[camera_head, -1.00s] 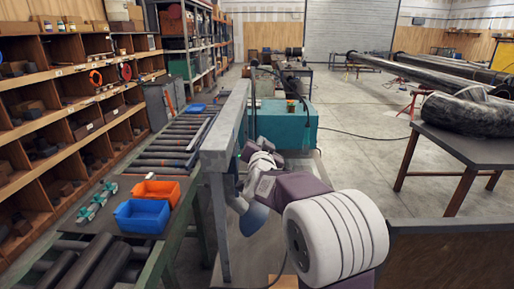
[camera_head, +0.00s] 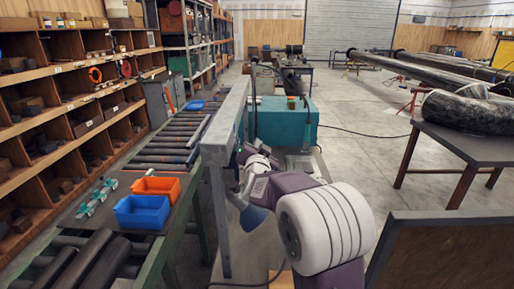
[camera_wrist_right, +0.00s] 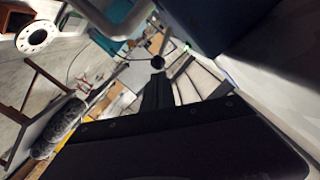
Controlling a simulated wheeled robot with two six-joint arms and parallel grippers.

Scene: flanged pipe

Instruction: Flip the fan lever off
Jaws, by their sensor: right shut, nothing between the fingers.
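My right arm comes in from the bottom right of the head view, and my right gripper (camera_head: 258,150) is small and partly hidden by its own wrist, beside the grey upright frame. In the right wrist view the dark fingers (camera_wrist_right: 156,92) are together and empty. A small round black knob (camera_wrist_right: 157,62) on a thin rod, possibly the fan lever, appears just past the fingertips. I cannot tell whether they touch or which way it is set. I cannot pick out the lever surely in the head view. My left gripper is not in view.
The grey frame (camera_head: 219,150) stands left of my right arm, with a teal cabinet (camera_head: 285,118) behind. A blue bin (camera_head: 141,214) and an orange bin (camera_head: 157,187) sit by the rollers. A dark-topped table (camera_head: 470,148) stands right. A brown panel (camera_head: 450,255) fills the bottom right.

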